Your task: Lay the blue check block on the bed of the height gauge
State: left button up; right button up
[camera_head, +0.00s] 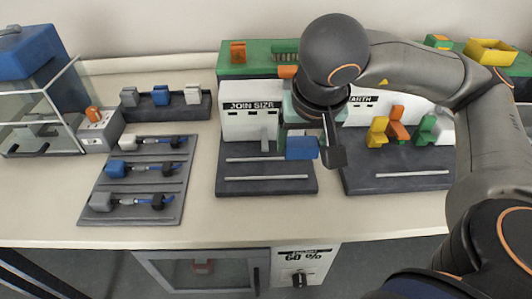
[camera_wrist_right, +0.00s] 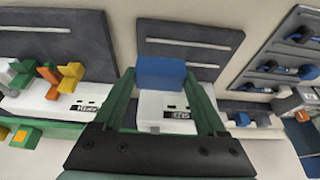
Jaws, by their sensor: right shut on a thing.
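My right gripper (camera_head: 312,147) is shut on a blue block (camera_head: 301,148), which sticks out to the left of the dark fingertip in the head view. In the right wrist view the blue block (camera_wrist_right: 161,73) sits between the two green fingers. It appears above the dark bed (camera_head: 235,178) in front of the white panel marked "JOIN SIZE" (camera_head: 245,120); whether it touches the bed is not clear. A small grey piece (camera_head: 265,140) stands at the panel's front. The panel's right side is hidden behind my gripper. My left gripper is not in view.
Right of the bed is a second dark bed (camera_head: 370,183) with yellow, orange and green pieces. On the left are a dark rack (camera_head: 180,110) with grey, blue and white blocks, a grey tray (camera_head: 130,210) with several cable pieces, and a glass case (camera_head: 45,110).

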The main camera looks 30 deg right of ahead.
send_near(266, 166)
jog(key=shift+w+d+f+b, duration=0.35)
jog(key=shift+d+f+b, duration=0.1)
jog(key=shift+d, duration=0.25)
jog(key=shift+w+a+f, duration=0.1)
jog(key=shift+w+f, duration=0.25)
jog(key=f, duration=0.3)
jog(key=shift+w+f, duration=0.25)
jog(key=shift+f, duration=0.1)
jog(key=shift+b, duration=0.35)
jog(key=shift+f, duration=0.25)
jog(key=o, duration=1.3)
jog(key=shift+r, duration=0.1)
jog(key=shift+o, duration=0.2)
